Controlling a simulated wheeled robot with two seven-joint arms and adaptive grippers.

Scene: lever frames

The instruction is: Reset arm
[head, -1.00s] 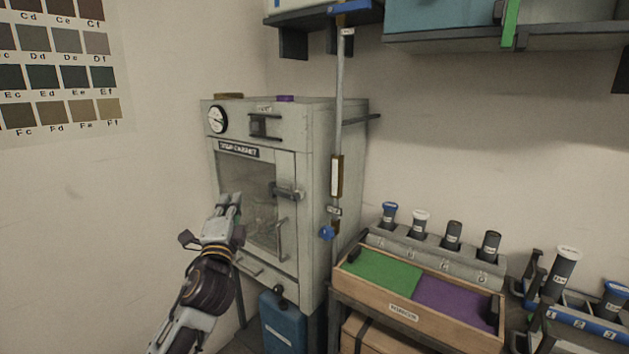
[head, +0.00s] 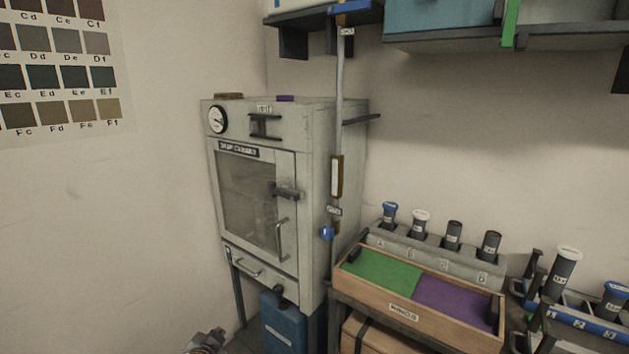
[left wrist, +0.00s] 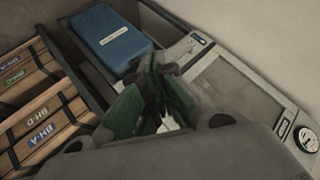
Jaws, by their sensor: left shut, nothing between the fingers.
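My left gripper (head: 209,340) shows only as a small part at the bottom edge of the head view, left of the blue container. In the left wrist view its green-padded fingers (left wrist: 160,112) are close together with nothing between them. My right gripper is in neither current view. The grey cabinet (head: 325,200) stands in the corner with its glass door (head: 248,203) closed. The cabinet also shows tilted in the left wrist view (left wrist: 235,85), beyond the fingers.
A blue container (head: 284,322) stands below the cabinet. To the right are a wooden tray (head: 403,311) with green and purple sections and a rack (head: 437,255) of capped tubes. Wooden boxes (left wrist: 40,95) lie at left in the left wrist view. A shelf (head: 560,38) hangs above.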

